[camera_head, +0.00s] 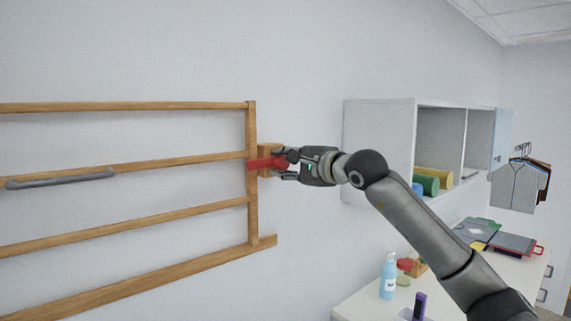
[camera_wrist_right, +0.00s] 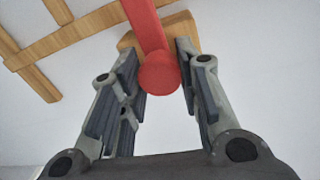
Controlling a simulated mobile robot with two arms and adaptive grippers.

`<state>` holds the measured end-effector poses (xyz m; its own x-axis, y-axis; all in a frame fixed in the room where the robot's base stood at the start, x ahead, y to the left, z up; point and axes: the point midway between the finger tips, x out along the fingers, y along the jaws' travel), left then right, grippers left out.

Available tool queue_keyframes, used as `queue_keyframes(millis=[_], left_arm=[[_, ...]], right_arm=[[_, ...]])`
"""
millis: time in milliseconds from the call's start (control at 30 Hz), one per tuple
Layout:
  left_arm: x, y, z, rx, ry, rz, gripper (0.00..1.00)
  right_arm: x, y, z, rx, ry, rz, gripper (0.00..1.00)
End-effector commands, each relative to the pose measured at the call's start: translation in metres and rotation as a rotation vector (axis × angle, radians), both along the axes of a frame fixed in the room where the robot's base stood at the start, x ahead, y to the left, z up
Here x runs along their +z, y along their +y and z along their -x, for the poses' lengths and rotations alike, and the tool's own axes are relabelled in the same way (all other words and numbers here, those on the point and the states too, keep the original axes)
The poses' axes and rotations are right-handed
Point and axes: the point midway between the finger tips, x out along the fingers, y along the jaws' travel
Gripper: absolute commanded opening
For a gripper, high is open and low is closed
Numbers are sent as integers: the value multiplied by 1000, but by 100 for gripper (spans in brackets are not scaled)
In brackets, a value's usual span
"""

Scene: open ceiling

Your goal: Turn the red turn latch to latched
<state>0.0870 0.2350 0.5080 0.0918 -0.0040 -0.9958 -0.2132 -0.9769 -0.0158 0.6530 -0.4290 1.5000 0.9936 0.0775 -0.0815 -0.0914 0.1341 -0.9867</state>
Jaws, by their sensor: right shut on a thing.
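The red turn latch (camera_head: 262,163) is mounted on a small wooden block (camera_head: 266,150) at the right end of the wooden rail frame (camera_head: 252,200). Its bar lies about level and reaches left across the frame's upright. My right gripper (camera_head: 285,163) is shut on the latch's right part. In the right wrist view the red latch (camera_wrist_right: 156,70), with its round end towards the camera, sits between the two fingers (camera_wrist_right: 165,85). The wooden block (camera_wrist_right: 180,35) shows behind it. My left gripper is not in view.
A grey handle (camera_head: 60,180) is on the frame's left part. A white open shelf (camera_head: 380,150) hangs on the wall to the right. Below it a white counter (camera_head: 360,303) holds a blue bottle (camera_head: 388,276), a purple item (camera_head: 419,306) and dark trays (camera_head: 512,244).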

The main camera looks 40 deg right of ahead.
Motion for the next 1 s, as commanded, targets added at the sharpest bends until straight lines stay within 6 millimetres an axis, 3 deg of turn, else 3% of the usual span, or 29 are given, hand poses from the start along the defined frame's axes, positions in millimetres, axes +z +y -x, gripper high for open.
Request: queue_keyframes(millis=[200,233,400,767,1000], left_arm=[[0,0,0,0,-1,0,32],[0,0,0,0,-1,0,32],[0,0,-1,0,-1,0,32],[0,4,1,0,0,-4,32],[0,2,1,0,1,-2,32]], right_arm=[[-3,0,-1,0,8,2,0],[-3,0,-1,0,8,2,34],[-2,0,0,0,5,0,54],[-1,-1,2,-2,2,0,54],[1,-4,32,-4,4,5,54]])
